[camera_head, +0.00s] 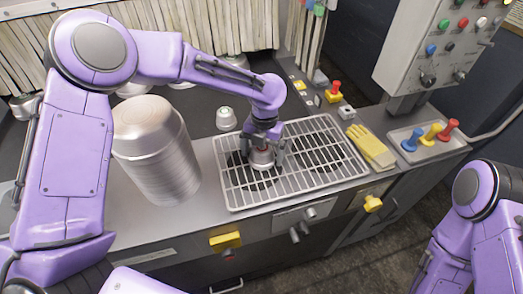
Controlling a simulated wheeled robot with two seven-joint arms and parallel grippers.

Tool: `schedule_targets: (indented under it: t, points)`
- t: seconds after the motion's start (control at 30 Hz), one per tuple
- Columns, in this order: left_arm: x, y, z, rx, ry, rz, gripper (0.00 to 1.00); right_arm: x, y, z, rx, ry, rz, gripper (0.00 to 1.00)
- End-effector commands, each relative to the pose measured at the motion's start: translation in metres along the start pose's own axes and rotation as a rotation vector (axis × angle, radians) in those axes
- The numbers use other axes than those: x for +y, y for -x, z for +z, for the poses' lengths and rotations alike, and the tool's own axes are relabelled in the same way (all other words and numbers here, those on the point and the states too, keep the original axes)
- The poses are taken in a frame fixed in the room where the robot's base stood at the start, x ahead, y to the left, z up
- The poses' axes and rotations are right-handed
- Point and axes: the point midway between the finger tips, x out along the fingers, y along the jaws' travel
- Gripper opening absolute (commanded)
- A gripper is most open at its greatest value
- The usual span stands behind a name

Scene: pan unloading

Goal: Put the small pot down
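The small pot (262,161) is a little metal vessel with a reddish top. It is at the wire rack (320,183) over the dark round openings, left of the rack's middle. My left gripper (263,152) points down at it from above, with one finger on each side, and looks shut on it. Whether the pot's base touches the rack or hangs just above it I cannot tell. Part of the pot is hidden by the fingers. My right arm shows at the right edge, but its gripper is out of view.
A large metal pot (158,160) stands left of the rack, near my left arm. A small metal jar (226,119) stands behind the rack. Yellow gloves (371,146) and a tray (405,135) of coloured pegs lie to the right. A control box (440,50) hangs behind.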

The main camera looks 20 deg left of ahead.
Motion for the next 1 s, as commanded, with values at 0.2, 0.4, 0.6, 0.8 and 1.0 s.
schedule_targets:
  t: [0.2,0.4,0.6,0.8,1.0]
  points:
    - [0.000,0.004,0.000,-0.001,0.000,0.000,1.00,0.000,0.001,0.000,0.000,0.000,0.000,0.37]
    - [-0.001,0.041,0.002,-0.007,0.001,-0.002,1.00,-0.001,-0.007,0.003,0.000,0.000,0.000,0.37]
    - [0.000,0.092,0.001,-0.004,0.001,-0.001,1.00,-0.001,-0.011,0.005,0.000,0.000,0.000,0.37]
    - [0.000,0.120,0.000,0.000,0.001,-0.001,1.00,-0.001,-0.012,0.005,0.000,0.000,0.000,0.37]
    - [0.000,0.123,0.000,0.001,0.002,-0.001,1.00,-0.001,-0.012,0.005,0.000,0.000,0.000,0.37]
